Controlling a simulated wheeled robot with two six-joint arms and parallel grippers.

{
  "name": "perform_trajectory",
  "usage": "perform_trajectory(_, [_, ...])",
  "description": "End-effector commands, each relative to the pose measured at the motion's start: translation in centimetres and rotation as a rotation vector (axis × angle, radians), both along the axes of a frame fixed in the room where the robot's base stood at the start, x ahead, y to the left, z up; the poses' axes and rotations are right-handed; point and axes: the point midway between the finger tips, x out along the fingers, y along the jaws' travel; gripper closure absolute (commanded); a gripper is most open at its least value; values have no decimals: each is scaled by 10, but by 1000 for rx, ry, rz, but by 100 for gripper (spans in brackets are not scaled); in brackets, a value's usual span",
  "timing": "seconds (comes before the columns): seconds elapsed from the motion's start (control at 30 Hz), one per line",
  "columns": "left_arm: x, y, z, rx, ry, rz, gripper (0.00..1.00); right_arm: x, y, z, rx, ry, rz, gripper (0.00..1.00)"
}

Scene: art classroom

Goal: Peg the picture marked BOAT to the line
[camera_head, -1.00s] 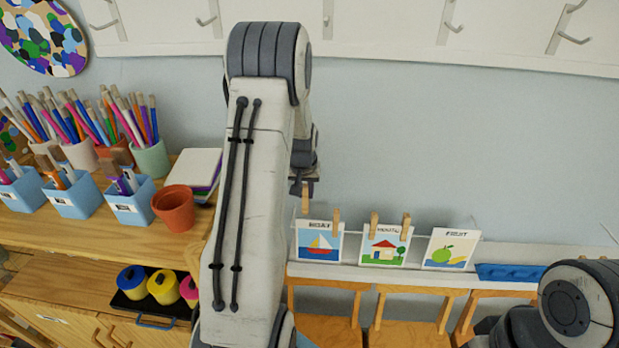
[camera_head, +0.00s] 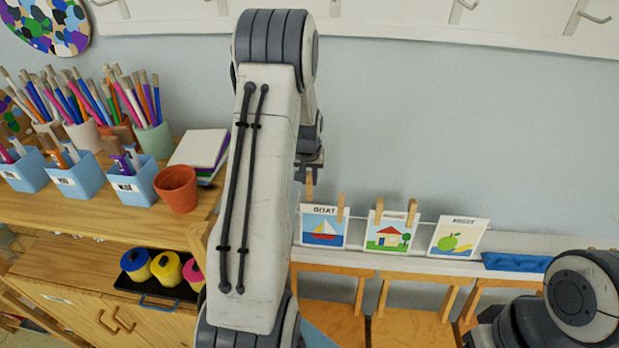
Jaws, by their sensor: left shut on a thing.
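The picture marked BOAT (camera_head: 322,229) stands against the white rail, with a red and white sailboat on it. A wooden peg (camera_head: 341,207) sits at its top right corner. My left gripper (camera_head: 309,172) is above its top left corner, partly hidden by my own arm. It is shut on another wooden peg (camera_head: 309,188), which points down at that corner. I cannot tell whether this peg grips the card. My right arm shows at the lower right, but its gripper is out of view.
A house picture (camera_head: 388,236) with two pegs and a FRUIT picture (camera_head: 459,238) without pegs stand to the right. A blue tray (camera_head: 516,262) lies beyond them. At the left are brush pots, a terracotta pot (camera_head: 177,188) and stacked cards (camera_head: 199,149). White hooks line the wall above.

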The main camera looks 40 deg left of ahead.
Motion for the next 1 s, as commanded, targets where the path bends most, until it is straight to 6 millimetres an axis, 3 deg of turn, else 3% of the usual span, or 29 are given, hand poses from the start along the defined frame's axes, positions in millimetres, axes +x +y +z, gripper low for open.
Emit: perform_trajectory(1.0, [-4,-2,-53,1,-2,0,100,0,0,-40,0,1,-7,50])
